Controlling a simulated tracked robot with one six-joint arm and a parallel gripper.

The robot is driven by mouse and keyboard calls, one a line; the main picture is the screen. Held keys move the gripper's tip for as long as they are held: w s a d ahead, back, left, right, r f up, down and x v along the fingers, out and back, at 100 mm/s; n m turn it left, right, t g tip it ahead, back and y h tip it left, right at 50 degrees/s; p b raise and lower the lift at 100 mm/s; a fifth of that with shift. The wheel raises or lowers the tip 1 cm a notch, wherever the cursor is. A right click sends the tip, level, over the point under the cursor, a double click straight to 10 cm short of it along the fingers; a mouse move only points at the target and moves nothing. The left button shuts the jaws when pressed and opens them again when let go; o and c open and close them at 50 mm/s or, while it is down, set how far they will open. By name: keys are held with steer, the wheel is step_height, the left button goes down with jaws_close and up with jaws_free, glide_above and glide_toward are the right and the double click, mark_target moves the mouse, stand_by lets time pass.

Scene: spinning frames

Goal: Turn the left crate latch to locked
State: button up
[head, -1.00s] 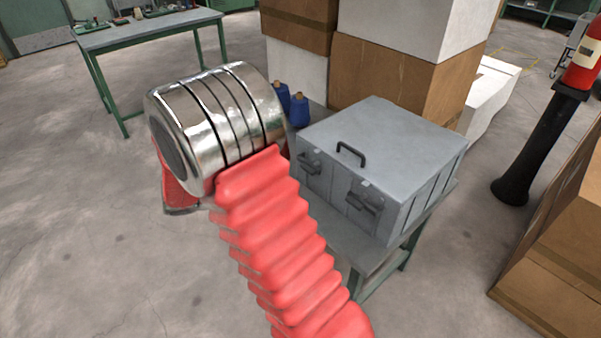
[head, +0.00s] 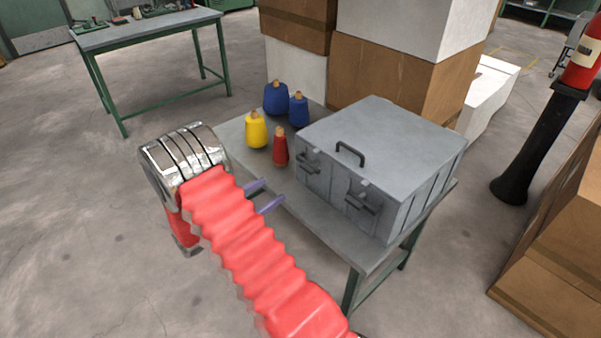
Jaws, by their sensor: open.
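The grey crate (head: 395,140) stands on the right part of a grey-topped table. Its left latch (head: 309,163) is a dark handle on the front face, near the left corner. A similar right latch (head: 362,203) sits further right on the same face. I cannot tell the exact turn of either latch. My gripper (head: 275,190) shows two purple fingers past my red arm sleeve. They are apart, open and empty, to the left of and lower in the picture than the left latch, not touching it. The gripper's base is hidden behind my arm.
Two blue spools (head: 276,98), a yellow spool (head: 256,130) and a red spool (head: 280,147) stand on the table (head: 330,222) left of the crate. The red one is close to the left latch. Stacked boxes (head: 400,75) rise behind.

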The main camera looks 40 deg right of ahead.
mark_target(305, 169)
steer(key=shift+d, duration=0.1)
steer(key=d, duration=1.3)
steer(key=shift+w+d, duration=0.15)
steer(key=shift+d, duration=0.15)
steer(key=c, duration=1.5)
